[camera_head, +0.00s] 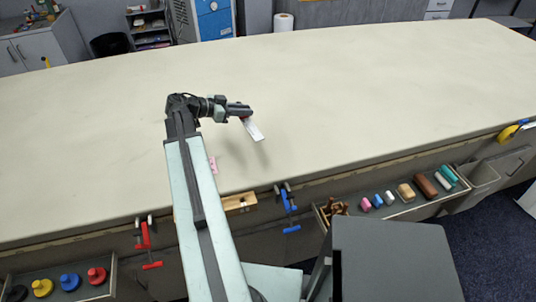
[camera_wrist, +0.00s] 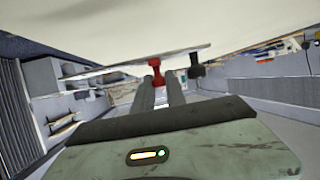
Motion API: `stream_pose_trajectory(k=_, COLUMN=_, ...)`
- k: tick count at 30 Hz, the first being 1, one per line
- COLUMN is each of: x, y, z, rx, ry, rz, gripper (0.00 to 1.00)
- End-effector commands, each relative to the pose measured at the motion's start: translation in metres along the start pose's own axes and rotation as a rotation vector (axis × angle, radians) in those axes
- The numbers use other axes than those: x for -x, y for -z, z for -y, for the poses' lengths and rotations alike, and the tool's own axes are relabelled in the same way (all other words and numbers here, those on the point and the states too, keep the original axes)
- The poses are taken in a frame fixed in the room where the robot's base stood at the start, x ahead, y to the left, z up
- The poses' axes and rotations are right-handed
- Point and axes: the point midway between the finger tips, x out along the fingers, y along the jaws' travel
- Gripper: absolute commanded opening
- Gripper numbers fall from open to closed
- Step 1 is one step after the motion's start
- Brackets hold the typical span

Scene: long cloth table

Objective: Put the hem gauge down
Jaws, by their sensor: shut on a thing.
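The hem gauge (camera_head: 253,130) is a thin pale strip in my gripper (camera_head: 244,115), held above the cloth table (camera_head: 350,100). It hangs tilted toward the lower right, with a faint shadow on the cloth below it. In the wrist view the gauge (camera_wrist: 110,69) shows as a slanted flat strip across the fingertips. A red part (camera_wrist: 156,68) sits under it at the fingers of my gripper (camera_wrist: 160,80). The fingers are shut on it; the exact contact is hard to see.
The table around the gripper is broad and clear. A small pink item (camera_head: 213,165) lies beside my arm, partly hidden. Blue clamps (camera_head: 290,208) and red clamps (camera_head: 147,242) hang at the near edge. A tray (camera_head: 408,206) with several coloured pieces is at the right.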

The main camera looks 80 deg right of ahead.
Motion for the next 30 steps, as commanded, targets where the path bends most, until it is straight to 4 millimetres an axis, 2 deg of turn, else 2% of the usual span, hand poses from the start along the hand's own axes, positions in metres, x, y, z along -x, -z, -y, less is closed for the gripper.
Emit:
stream_pose_trajectory(k=1, x=-0.013, y=0.006, z=-0.021, rx=-0.016, ry=-0.040, rz=-0.001, gripper=0.00)
stream_pose_trajectory(k=3, x=-0.027, y=0.013, z=-0.044, rx=-0.038, ry=-0.092, rz=-0.001, gripper=0.00)
stream_pose_trajectory(k=6, x=-0.041, y=0.019, z=-0.068, rx=-0.060, ry=-0.146, rz=-0.001, gripper=0.00)
stream_pose_trajectory(k=8, x=-0.045, y=0.021, z=-0.076, rx=-0.067, ry=-0.164, rz=-0.001, gripper=0.00)
stream_pose_trajectory(k=14, x=-0.050, y=0.014, z=-0.078, rx=-0.069, ry=-0.171, rz=-0.001, gripper=0.00)
stream_pose_trajectory(k=22, x=-0.070, y=-0.037, z=-0.077, rx=-0.069, ry=-0.170, rz=-0.001, gripper=0.00)
stream_pose_trajectory(k=28, x=-0.071, y=-0.039, z=-0.077, rx=-0.069, ry=-0.169, rz=-0.001, gripper=0.00)
stream_pose_trajectory(k=30, x=-0.074, y=-0.047, z=-0.077, rx=-0.069, ry=-0.169, rz=-0.001, gripper=0.00)
